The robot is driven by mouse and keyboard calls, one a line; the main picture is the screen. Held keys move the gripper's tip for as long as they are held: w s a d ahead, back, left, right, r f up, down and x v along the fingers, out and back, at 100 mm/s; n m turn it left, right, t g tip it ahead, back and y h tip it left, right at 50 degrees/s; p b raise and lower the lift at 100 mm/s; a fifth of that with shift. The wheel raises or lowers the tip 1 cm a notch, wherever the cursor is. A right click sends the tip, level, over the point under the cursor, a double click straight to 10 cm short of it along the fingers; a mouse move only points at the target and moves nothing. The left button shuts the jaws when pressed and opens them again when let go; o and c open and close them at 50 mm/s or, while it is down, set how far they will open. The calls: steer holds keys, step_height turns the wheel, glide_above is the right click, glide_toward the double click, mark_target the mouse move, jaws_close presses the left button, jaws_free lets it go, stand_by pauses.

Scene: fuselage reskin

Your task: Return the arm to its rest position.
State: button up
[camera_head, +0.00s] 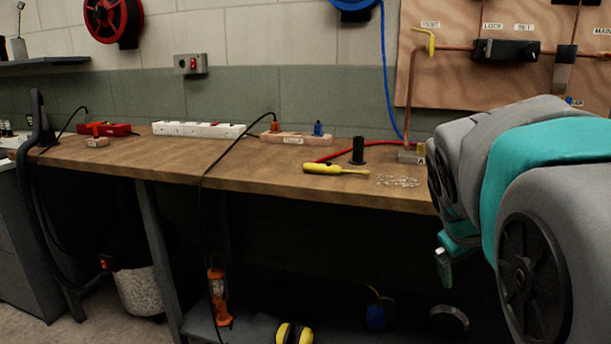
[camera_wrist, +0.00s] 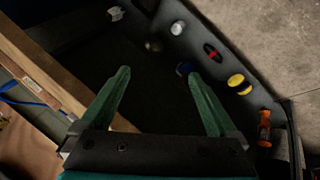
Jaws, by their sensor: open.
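My arm, grey and teal, reaches in from the right side of the head view. My gripper (camera_head: 445,265) hangs at the front edge of the workbench (camera_head: 180,158), partly hidden by my own arm. In the wrist view my gripper (camera_wrist: 160,90) shows two green fingers spread wide apart, with nothing between them. The fingers point down toward the dark space and lower shelf under the bench. The bench's wooden edge (camera_wrist: 45,75) runs along the left of that view, close to the left finger.
On the bench lie a yellow screwdriver (camera_head: 335,169), a black cylinder (camera_head: 358,150), a white power strip (camera_head: 198,130) and small loose bits (camera_head: 398,181). Below are yellow earmuffs (camera_head: 294,333) and an orange work lamp (camera_head: 218,295). A black cable hangs over the front edge.

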steer(key=s+a+f+m+g+y, duration=0.1)
steer(key=s+a+f+g, duration=0.1)
steer(key=s+a+f, duration=0.2)
steer(key=s+a+f+m+g+y, duration=0.1)
steer(key=s+a+f, duration=0.3)
steer(key=s+f, duration=0.4)
steer(key=s+a+f+g+y, duration=0.2)
steer(key=s+f, duration=0.4)
steer(key=s, duration=0.7)
steer(key=a+g, duration=0.1)
steer(key=a, duration=0.1)
steer(key=shift+a+f+m+g+y, duration=0.15)
steer(key=shift+a+m+g+y, duration=0.15)
steer(key=shift+a+m, duration=0.1)
